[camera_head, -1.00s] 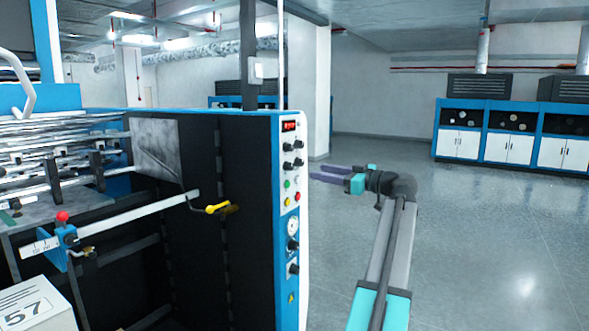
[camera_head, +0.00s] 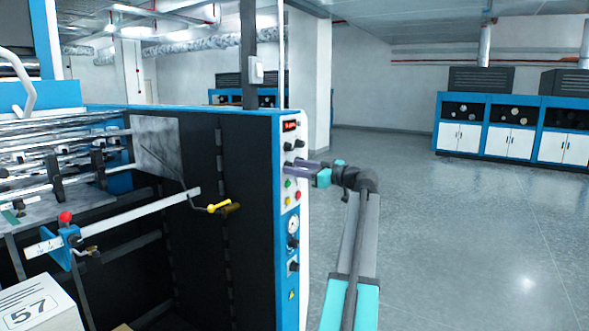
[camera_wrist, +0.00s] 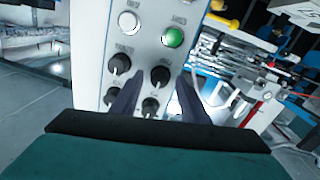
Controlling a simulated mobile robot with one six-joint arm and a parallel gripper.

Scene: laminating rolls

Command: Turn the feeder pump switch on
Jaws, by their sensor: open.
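The control panel (camera_head: 292,210) is on the end of the blue and black machine, with several black knobs and coloured buttons. Its labels are too small to read, so I cannot tell which control is the feeder pump switch. My gripper (camera_head: 302,167) is at the panel's upper knobs, partly covering the lower pair. In the wrist view my gripper (camera_wrist: 160,82) is open, its fingers either side of a black knob (camera_wrist: 160,76); contact cannot be told. Another knob (camera_wrist: 120,64) is left of it, and further knobs are partly hidden by the fingers. A green button (camera_wrist: 173,38) and white button (camera_wrist: 129,22) are above.
A red display (camera_head: 291,126) is at the panel's top, with a gauge (camera_head: 293,224) lower down. A yellow handle (camera_head: 222,206) sticks out from the machine's dark side. Blue and white cabinets (camera_head: 510,128) stand far back. The floor at right is clear.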

